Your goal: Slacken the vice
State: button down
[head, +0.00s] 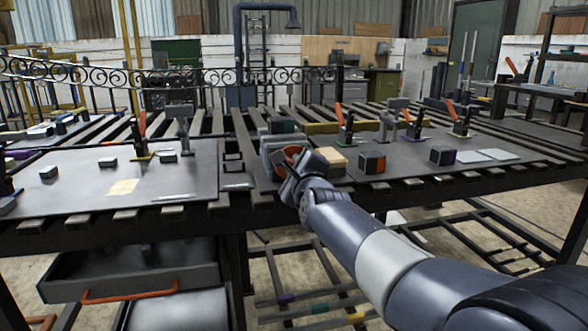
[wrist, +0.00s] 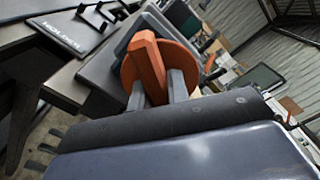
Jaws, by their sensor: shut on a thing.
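The vice (head: 272,146) is a grey block at the front edge of the slatted table, left of my arm. In the wrist view its grey body (wrist: 109,72) stands behind an orange round knob (wrist: 188,62) with a raised orange grip bar (wrist: 145,58). My gripper (head: 288,169) reaches it from the front. In the wrist view my gripper's two grey fingers (wrist: 158,84) are shut on the grip bar, one on each side. The vice's jaws and anything between them are largely hidden in both views.
A wooden-topped block (head: 330,159) and dark cubes with orange (head: 372,162) and purple (head: 443,155) faces stand right of the vice. A dark plate (head: 185,187) with small blocks lies to the left. An open drawer (head: 130,275) hangs below.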

jog(key=n, duration=0.6)
jog(key=shift+n, duration=0.3)
jog(key=n, duration=0.3)
jog(key=shift+n, duration=0.3)
jog(key=n+p, duration=0.1)
jog(key=n, duration=0.2)
jog(key=shift+r+n, duration=0.1)
jog(key=shift+n, duration=0.2)
jog(key=n+p, duration=0.2)
jog(key=n, duration=0.5)
jog(key=n+p, duration=0.2)
jog(key=n, duration=0.4)
jog(key=shift+n, duration=0.4)
jog(key=c, duration=1.7)
grip_release()
jog(key=o, duration=0.3)
jog(key=shift+o, duration=0.2)
